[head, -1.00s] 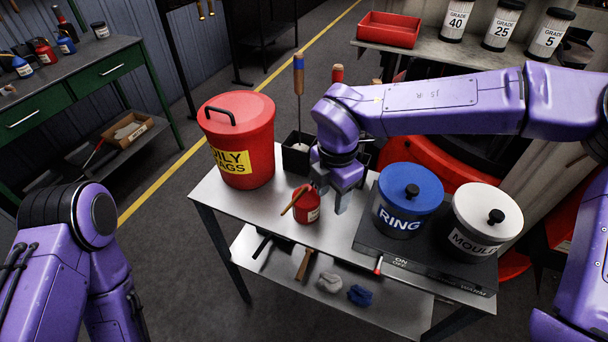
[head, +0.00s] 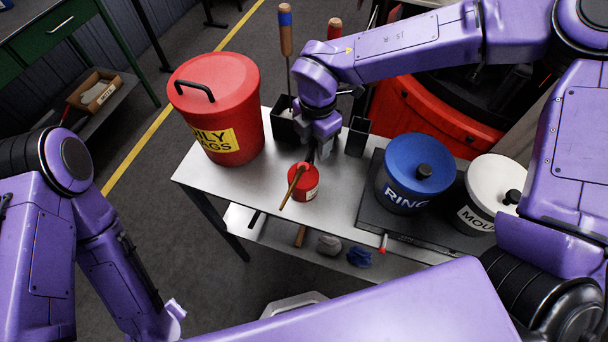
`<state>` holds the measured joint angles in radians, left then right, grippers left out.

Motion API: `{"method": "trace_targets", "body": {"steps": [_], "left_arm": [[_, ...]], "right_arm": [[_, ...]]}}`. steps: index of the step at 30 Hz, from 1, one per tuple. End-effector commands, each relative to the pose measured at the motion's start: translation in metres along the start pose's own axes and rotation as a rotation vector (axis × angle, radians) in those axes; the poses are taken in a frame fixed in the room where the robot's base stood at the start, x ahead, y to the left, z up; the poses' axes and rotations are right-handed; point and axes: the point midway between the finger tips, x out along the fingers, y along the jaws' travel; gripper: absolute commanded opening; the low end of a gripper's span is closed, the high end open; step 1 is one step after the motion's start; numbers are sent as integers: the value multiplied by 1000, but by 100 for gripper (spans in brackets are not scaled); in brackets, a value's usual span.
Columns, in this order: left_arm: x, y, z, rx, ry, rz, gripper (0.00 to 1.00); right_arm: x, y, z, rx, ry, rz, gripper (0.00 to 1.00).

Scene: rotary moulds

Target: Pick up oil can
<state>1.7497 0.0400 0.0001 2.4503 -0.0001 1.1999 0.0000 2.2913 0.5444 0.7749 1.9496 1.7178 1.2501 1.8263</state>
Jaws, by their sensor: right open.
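A small red can (head: 304,187) with a pale label stands on the metal table, left of the blue pot. A thin brown stick-like part slants across its top to the lower left; I cannot tell whether it is a spout or a handle. My right gripper (head: 318,150) points down just behind the can, open and empty. Its fingertips are partly hidden behind the can's top, so I cannot tell whether they touch it. My left arm shows at the left edge, but its gripper is out of view.
A large red rag bin (head: 217,115) stands left on the metal table (head: 262,186). Dark open holders (head: 357,137) are behind. A blue RING pot (head: 413,180) and a white MOULD pot (head: 487,190) stand on a dark plate at right. Rags (head: 358,258) lie on the lower shelf.

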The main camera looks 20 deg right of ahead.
Motion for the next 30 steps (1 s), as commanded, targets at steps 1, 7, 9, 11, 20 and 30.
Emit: {"method": "trace_targets", "body": {"steps": [1, 7, 9, 11, 20, 30], "left_arm": [[-3, 0, -2, 0, 0, 0, 41], [-20, -2, -8, 0, 1, 0, 41], [-21, -2, -9, 0, 1, 0, 41], [-21, -2, -9, 0, 1, 0, 41], [-20, -2, -8, 0, 0, 0, 41], [-20, -2, -8, 0, 0, 0, 41]], "right_arm": [[2, 0, 0, 0, 0, -4, 51], [37, 0, -1, -3, -1, -6, 51], [46, 1, -1, -2, -1, -4, 51], [50, 1, -1, -2, -1, -2, 51], [52, 1, -1, -2, -1, -1, 15], [50, 2, -1, -2, 0, 1, 0]]}}
